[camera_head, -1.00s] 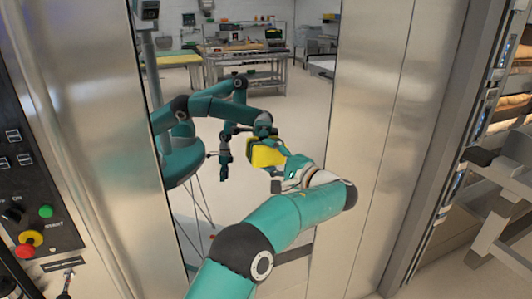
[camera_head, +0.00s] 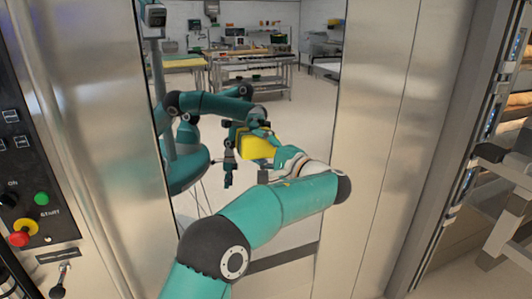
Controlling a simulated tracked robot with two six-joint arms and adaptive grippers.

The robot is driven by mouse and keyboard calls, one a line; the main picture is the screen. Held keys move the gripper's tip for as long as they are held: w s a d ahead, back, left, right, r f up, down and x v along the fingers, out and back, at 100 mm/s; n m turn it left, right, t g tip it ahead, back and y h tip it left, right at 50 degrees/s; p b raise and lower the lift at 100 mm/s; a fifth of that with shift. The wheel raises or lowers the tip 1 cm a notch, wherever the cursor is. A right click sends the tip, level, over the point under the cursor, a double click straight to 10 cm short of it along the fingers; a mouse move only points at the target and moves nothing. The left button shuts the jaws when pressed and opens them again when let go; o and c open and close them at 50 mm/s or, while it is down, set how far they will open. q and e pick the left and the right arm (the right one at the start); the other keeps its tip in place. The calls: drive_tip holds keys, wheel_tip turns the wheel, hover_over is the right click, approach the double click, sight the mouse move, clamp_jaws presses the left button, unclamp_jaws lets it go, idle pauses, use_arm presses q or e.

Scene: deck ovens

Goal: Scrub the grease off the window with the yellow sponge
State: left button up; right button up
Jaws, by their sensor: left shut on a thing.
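The window (camera_head: 310,120) is a tall glossy pane in a steel door, and it mirrors the room and my own body. My left arm reaches up from the bottom of the picture. Its gripper (camera_head: 270,162) is shut on the yellow sponge (camera_head: 257,147) at the pane, near its middle. The mirrored arm meets the sponge from behind, so I cannot tell exactly where the sponge ends and its reflection begins. Contact with the glass is not clear. I cannot make out any grease.
A black control panel (camera_head: 35,165) with green, red and yellow buttons is at the left. Steel door panels (camera_head: 375,150) flank the pane. A rack (camera_head: 495,220) stands at the right edge. The tables and shelves inside the pane appear to be reflections.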

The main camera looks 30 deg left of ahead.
sight(250, 152)
use_arm(q)
drive_tip(key=shift+s+a+f+b, duration=0.2)
drive_tip(key=shift+s+a+b, duration=0.45)
drive_tip(key=shift+s+b, duration=0.1)
drive_tip(key=shift+s+a+r+b, duration=0.15)
drive_tip(key=shift+s+a+b, duration=0.4)
drive_tip(key=shift+b, duration=0.1)
drive_tip(key=shift+s+a+b, duration=0.5)
drive_tip(key=shift+s+b, duration=0.25)
drive_tip(key=shift+b, duration=0.3)
drive_tip(key=shift+s+a+b, duration=0.4)
drive_tip(key=shift+s+b, duration=0.05)
drive_tip(key=shift+s, duration=0.05)
drive_tip(key=shift+s+d+b, duration=0.35)
drive_tip(key=shift+d+b, duration=0.1)
drive_tip(key=shift+s+d+b, duration=1.05)
drive_tip(key=shift+s+d, duration=0.55)
drive_tip(key=shift+d, duration=0.3)
